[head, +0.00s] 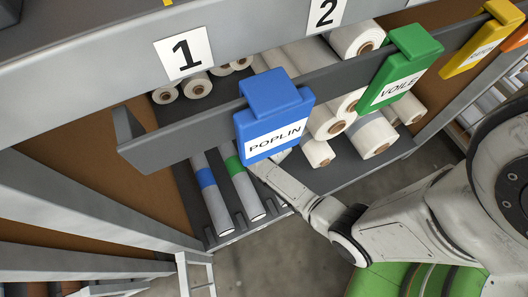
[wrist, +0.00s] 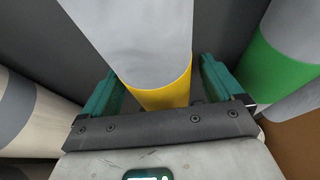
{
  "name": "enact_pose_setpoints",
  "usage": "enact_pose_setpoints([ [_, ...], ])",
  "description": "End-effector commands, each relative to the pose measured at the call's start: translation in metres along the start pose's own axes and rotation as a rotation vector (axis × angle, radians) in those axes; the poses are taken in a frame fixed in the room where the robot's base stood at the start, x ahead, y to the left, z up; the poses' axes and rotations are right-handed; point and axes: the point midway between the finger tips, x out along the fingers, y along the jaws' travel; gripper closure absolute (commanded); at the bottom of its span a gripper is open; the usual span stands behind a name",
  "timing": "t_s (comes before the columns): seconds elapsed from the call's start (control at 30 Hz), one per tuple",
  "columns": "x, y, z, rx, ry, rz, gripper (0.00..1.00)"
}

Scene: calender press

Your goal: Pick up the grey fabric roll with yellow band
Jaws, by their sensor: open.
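The grey fabric roll with the yellow band (wrist: 160,95) fills the middle of the wrist view, its band close to my palm. My gripper (wrist: 160,72) is open, with one teal finger on each side of the roll. I cannot tell whether either finger touches it. In the head view my arm reaches down under the blue POPLIN sign (head: 272,115), and the sign and arm hide the gripper and the yellow band.
A roll with a green band (wrist: 278,72) lies close on the right in the wrist view, and a cream roll with a grey band (wrist: 30,115) on the left. A blue-banded roll (head: 206,178) lies on the shelf. A grey rail (head: 195,125) crosses above.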

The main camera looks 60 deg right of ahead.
Motion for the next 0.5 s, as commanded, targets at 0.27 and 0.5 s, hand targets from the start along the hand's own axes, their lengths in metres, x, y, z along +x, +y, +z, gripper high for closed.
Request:
enact_pose_setpoints([
  [0.27, -0.0006, 0.0000, -0.0001, 0.000, 0.000, 0.000, 0.15],
  [0.5, -0.0006, 0.0000, 0.0000, 0.000, 0.000, 0.000, 0.38],
])
